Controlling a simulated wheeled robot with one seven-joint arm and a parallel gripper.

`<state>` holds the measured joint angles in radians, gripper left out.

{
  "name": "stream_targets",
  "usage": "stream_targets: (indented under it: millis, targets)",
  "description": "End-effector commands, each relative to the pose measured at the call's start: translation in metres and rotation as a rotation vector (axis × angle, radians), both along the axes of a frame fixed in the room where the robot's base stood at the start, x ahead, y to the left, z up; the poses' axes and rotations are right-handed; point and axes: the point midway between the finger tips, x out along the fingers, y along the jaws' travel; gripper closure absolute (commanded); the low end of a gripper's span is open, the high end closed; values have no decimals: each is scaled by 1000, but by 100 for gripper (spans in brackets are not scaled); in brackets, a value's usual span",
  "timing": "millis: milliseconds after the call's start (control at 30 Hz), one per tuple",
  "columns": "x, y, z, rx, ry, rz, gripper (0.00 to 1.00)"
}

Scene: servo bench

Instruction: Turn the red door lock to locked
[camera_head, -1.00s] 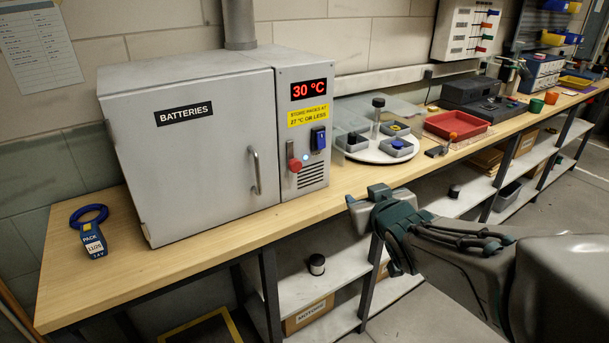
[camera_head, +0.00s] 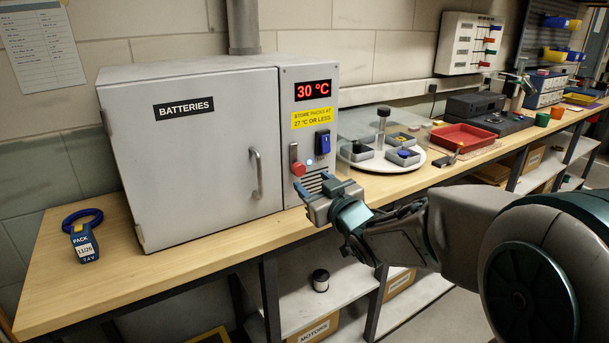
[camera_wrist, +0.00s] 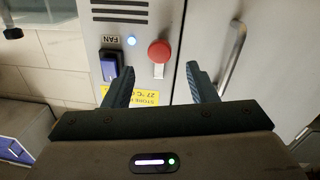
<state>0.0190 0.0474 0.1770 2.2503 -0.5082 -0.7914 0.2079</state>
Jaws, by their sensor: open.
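The red door lock (camera_head: 298,168) is a round red knob on the front of the grey battery cabinet (camera_head: 190,185), with a pale bar pointing straight up from it. In the wrist view, which is upside down, the red knob (camera_wrist: 159,50) shows ahead, its bar (camera_wrist: 158,71) pointing down the picture. My gripper (camera_head: 315,188) is open and empty, just in front of the cabinet and a little below the knob in the head view. Its fingers (camera_wrist: 160,72) lie either side of the lock in the wrist picture, apart from it. The cabinet door is shut.
The door handle (camera_head: 257,172) is left of the lock, and the blue FAN switch (camera_head: 323,142) is to its right, by a small light. The display (camera_head: 313,90) reads 30 °C. A battery pack (camera_head: 83,240) lies on the bench at left. A round tray (camera_head: 378,162) stands at right.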

Motion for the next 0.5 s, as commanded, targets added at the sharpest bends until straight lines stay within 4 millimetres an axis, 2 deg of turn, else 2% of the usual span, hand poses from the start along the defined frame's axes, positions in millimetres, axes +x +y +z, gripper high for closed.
stream_targets:
  millis: [200, 500]
  targets:
    - [32, 18, -1, 0, 2, 2, 48]
    - [49, 27, 0, -1, 0, 0, 48]
